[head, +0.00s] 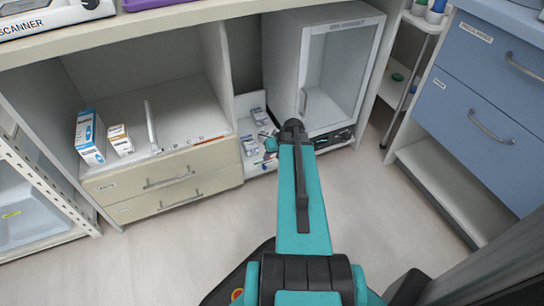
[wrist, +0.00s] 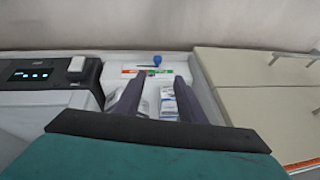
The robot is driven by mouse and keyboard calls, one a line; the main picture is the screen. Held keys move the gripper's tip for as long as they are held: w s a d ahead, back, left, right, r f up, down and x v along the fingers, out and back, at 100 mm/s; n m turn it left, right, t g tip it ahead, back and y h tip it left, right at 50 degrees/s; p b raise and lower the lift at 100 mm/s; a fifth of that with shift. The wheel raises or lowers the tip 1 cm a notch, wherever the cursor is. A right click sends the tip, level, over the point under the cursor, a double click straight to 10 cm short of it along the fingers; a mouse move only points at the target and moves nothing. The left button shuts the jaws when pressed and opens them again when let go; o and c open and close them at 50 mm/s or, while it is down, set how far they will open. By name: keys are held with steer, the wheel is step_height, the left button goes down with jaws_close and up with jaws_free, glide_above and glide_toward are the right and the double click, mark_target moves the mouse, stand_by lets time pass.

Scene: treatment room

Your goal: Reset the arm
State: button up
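My teal arm (head: 302,200) stretches forward and ends near the narrow bay between the beige drawers and the glass-door cabinet. In the head view the gripper fingers are not clearly visible. In the wrist view my gripper (wrist: 157,82) shows two dark fingers set apart, with nothing seen held between them. Beyond the fingers are white packets (wrist: 168,101) in a white bin (wrist: 120,62). The packets also show in the head view (head: 250,145). A small blue item (wrist: 157,60) lies at the bin's far end.
Beige drawers (head: 165,185) stand left of the arm, with boxes (head: 90,138) on the shelf above. A glass-door cabinet (head: 340,75) with a display at its base stands beyond. Blue drawers (head: 485,90) are at the right. The floor (head: 385,215) is clear.

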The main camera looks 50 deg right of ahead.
stand_by(0.4)
steer(key=w+a+r+n+y+p, duration=0.1)
steer(key=w+a+r+p, duration=0.1)
steer(key=a+p, duration=0.4)
steer(key=w+a+r+n+y+p, duration=0.1)
steer(key=w+a+r+p, duration=0.15)
steer(key=a, duration=0.55)
steer(key=s+a+r+n+g+p, duration=0.1)
steer(key=s+a+n+g+p, duration=0.1)
steer(key=a+p, duration=0.45)
steer(key=s+a+r+n+g+p, duration=0.15)
steer(key=a+p, duration=0.25)
steer(key=a, duration=0.6)
steer(key=s+a+r+n+g+p, duration=0.2)
steer(key=s+a+g+p, duration=0.1)
steer(key=s+a+p, duration=0.65)
steer(key=s+a+r+m+g+h+p, duration=0.1)
steer(key=s+r+m+g+p, duration=0.1)
steer(key=s, duration=1.1)
steer(key=shift+a+r+g+h+p, duration=0.2)
steer(key=shift+r+g+h+p, duration=0.1)
steer(key=shift+r+g+p, duration=0.45)
steer(key=shift+d+f, duration=0.1)
